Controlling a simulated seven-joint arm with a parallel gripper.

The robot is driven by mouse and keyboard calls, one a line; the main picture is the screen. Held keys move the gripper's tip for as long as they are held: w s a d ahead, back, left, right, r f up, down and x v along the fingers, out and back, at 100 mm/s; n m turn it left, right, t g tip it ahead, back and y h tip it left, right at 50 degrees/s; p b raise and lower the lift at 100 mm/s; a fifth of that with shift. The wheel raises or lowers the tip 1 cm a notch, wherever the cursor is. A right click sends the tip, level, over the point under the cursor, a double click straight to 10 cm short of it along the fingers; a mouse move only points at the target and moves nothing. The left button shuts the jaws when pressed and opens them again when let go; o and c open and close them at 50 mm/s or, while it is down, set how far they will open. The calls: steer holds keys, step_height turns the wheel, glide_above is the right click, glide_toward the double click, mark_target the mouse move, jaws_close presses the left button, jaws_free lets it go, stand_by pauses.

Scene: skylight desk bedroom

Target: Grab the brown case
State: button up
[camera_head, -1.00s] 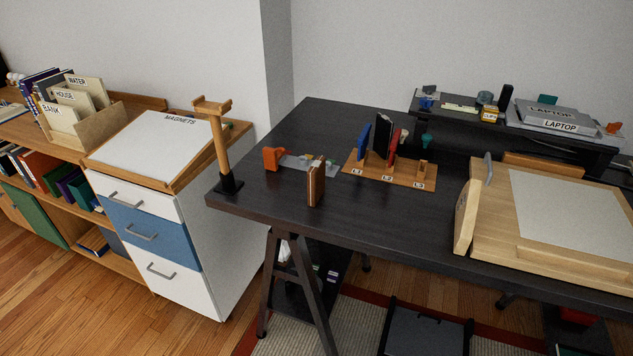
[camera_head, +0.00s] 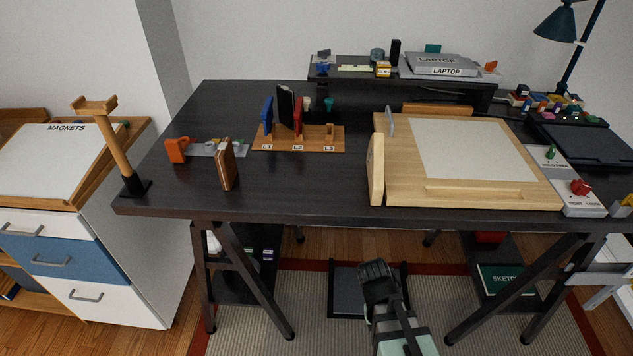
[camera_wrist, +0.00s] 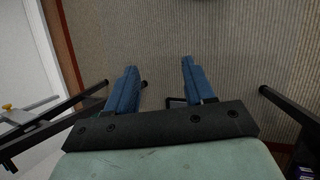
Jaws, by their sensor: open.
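The brown case (camera_head: 226,165) stands upright on the black desk (camera_head: 300,193), near its front edge at the left. It is a thin brown block with a lighter edge showing. My gripper (camera_head: 377,270) is low in front of the desk in the head view, below the desk top and to the right of the case, well apart from it. In the wrist view, its two blue fingers (camera_wrist: 158,75) are spread with nothing between them, over the striped rug. The case does not show in the wrist view.
A wooden rack (camera_head: 330,145) with blue, black and red upright items stands behind and right of the case. An orange object (camera_head: 177,150) lies behind it at left. A wooden stand (camera_head: 117,145) rises further left. A drawing board (camera_head: 500,190) fills the desk's right side.

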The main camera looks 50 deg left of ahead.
steer(key=s+a+r+n+t+y, duration=0.1)
steer(key=s+a+r, duration=0.4)
steer(key=a+r, duration=0.15)
steer(key=s+a+r+n+t, duration=0.1)
steer(key=s+a+r+t, duration=0.1)
steer(key=s+a+r, duration=0.35)
steer(key=m+y, duration=0.2)
steer(key=y, duration=0.6)
glide_toward(226, 155)
steer(key=x, duration=0.4)
steer(key=a+x, duration=0.1)
steer(key=x, duration=0.7)
steer(key=shift+w+a, duration=0.25)
steer(key=shift+a, duration=0.25)
jaws_close()
